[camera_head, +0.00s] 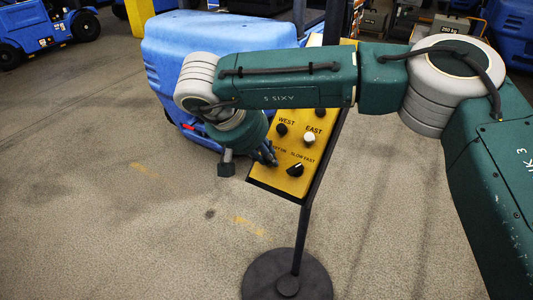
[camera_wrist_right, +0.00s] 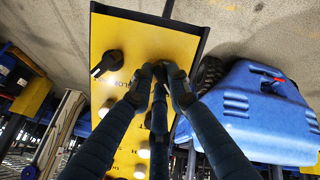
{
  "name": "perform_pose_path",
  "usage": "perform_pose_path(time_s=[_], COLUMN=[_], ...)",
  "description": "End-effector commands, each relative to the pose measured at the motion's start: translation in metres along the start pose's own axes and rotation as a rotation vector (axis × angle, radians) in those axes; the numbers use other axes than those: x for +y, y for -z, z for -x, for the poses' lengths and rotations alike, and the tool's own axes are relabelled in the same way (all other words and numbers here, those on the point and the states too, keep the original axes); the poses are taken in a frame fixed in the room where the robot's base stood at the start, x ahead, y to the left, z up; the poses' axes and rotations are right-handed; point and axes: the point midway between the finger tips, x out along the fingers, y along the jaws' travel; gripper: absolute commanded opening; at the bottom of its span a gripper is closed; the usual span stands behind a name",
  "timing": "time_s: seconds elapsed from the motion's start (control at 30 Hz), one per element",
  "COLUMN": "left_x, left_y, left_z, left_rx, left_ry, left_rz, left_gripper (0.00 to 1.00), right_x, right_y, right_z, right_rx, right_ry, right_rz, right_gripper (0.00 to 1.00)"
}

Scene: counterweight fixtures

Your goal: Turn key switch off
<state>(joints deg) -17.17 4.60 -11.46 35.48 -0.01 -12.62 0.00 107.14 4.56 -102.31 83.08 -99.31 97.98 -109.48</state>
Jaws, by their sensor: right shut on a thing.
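A yellow control panel (camera_head: 274,179) with dark edges stands tilted on a thin pole; it also fills the middle of the right wrist view (camera_wrist_right: 140,38). My right gripper (camera_head: 269,158) reaches the panel's lower left part, beside the SLOW/FAST knob. In the right wrist view my right gripper's (camera_wrist_right: 157,73) fingertips are close together at the panel face. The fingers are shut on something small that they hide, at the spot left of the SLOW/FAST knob. I cannot make out the key switch itself or its angle. My left gripper is not in view.
The black SLOW/FAST knob (camera_head: 295,170) is right of my gripper. A black button (camera_head: 281,130) and a white button (camera_head: 309,137) sit above. A round dark base (camera_head: 287,284) holds the pole. A large blue machine (camera_head: 180,50) stands close behind.

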Motion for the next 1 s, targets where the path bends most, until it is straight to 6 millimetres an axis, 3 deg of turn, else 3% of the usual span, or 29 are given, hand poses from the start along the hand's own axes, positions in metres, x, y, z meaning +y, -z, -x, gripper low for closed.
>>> perform_pose_path(time_s=[0.2,0.23,0.3,0.67,0.77,1.0], left_x=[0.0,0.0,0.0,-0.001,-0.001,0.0], left_y=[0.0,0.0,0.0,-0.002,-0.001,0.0], left_z=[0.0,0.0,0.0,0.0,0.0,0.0], left_rx=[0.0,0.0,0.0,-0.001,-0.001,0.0], left_ry=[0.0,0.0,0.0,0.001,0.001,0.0], left_rz=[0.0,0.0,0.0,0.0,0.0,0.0], left_gripper=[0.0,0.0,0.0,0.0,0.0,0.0], right_x=[-0.002,-0.002,-0.002,-0.001,-0.001,-0.001], right_y=[-0.004,-0.004,-0.003,-0.001,0.0,-0.001], right_z=[-0.002,-0.002,-0.002,0.003,0.015,0.065], right_rx=[-0.007,-0.007,-0.006,-0.002,0.0,0.001], right_ry=[0.002,0.002,0.002,0.001,0.002,0.001], right_rz=[0.008,0.008,0.007,0.002,0.001,0.003], right_gripper=[0.0,0.22,0.35,0.35,0.35,0.35])
